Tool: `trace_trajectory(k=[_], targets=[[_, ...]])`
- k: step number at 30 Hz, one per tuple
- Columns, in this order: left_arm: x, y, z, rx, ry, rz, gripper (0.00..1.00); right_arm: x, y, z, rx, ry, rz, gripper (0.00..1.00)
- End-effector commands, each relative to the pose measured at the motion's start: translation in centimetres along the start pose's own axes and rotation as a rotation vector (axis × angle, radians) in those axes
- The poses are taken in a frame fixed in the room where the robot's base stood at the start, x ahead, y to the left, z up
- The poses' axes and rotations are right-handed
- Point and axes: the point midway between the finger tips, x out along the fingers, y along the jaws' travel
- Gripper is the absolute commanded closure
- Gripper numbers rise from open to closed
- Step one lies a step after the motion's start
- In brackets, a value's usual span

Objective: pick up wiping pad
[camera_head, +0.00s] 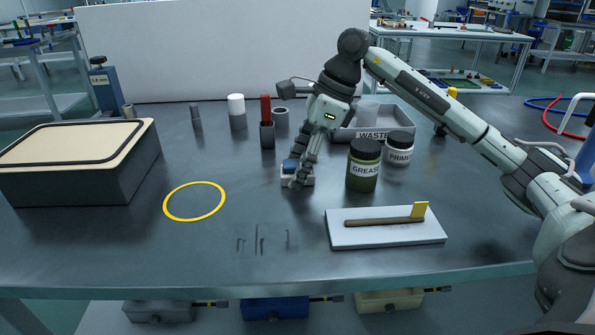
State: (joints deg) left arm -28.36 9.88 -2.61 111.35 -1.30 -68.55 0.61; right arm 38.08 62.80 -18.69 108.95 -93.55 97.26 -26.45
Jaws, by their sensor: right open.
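A small white block with a blue top, which looks like the wiping pad (288,167), lies on the dark table near the middle. My right gripper (298,178) points down at it, with its dark fingers open. The fingers overlap the pad in the picture and hide part of it. I cannot tell whether they touch it. My left gripper is not in view.
Right of the pad stand a grease jar (362,174), a primer jar (399,150) and a grey waste bin (345,134). A white board (345,236) holds a brush-like tool. A yellow ring (167,208) and a panel box (90,180) are left. The front middle is mostly clear.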

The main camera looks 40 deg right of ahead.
Motion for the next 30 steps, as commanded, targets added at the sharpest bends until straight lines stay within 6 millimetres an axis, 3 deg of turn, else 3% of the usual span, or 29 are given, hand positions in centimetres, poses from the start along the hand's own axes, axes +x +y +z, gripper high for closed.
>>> trace_trajectory(k=[4,16,25,30], targets=[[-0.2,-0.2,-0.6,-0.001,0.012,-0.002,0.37,0.0,0.0,0.0,0.0,0.0,0.0,0.4],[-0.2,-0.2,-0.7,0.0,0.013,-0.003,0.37,0.0,0.0,0.0,0.0,0.0,0.001,0.89],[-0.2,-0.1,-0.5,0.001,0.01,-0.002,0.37,-0.2,0.0,0.1,0.0,0.0,0.0,0.9],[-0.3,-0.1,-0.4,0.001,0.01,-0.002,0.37,-1.6,-0.1,0.7,-0.001,-0.002,-0.002,0.9]])
